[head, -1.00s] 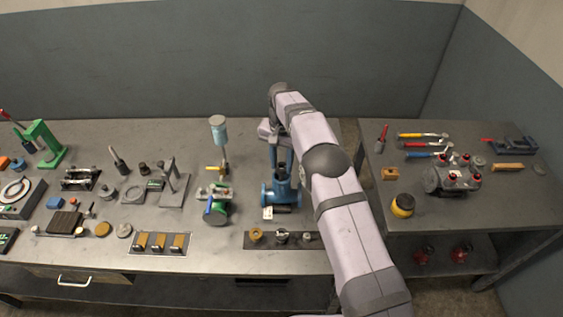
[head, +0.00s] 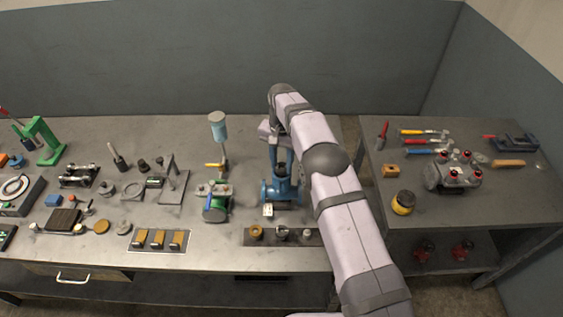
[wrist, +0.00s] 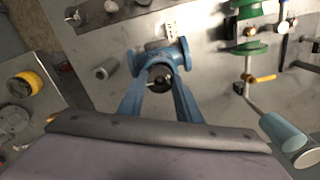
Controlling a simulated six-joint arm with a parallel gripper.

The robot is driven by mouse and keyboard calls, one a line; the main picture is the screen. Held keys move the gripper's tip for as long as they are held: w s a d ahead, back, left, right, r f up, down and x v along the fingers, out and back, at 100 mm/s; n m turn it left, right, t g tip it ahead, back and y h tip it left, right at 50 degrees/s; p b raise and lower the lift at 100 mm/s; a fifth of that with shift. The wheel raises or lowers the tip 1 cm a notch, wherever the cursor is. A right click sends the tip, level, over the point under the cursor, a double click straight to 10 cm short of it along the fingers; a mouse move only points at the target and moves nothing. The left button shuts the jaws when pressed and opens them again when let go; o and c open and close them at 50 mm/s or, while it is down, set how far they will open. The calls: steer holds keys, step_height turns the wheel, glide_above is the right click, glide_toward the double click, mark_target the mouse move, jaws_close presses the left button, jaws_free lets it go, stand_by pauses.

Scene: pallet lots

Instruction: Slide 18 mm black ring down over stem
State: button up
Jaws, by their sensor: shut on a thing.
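A blue valve body (head: 281,190) with round side flanges stands on the bench, left of my arm. It also shows in the wrist view (wrist: 159,54). My gripper (wrist: 159,84) is right above it, with two long bluish fingers pointing down to the valve's top opening. The black ring (wrist: 159,76) is a small dark shape between the fingertips, and my gripper is shut on it. The stem is mostly hidden by the ring and fingers; I cannot tell how far the ring is down around it.
A dark strip with small parts (head: 283,236) lies in front. A side bench (head: 455,205) at right holds tools and a yellow pot (head: 403,203).

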steer(key=shift+f, duration=0.45)
steer(key=o, duration=1.5)
steer(key=shift+r, duration=0.1)
steer(key=shift+r+p, duration=0.8)
steer(key=shift+r, duration=2.65)
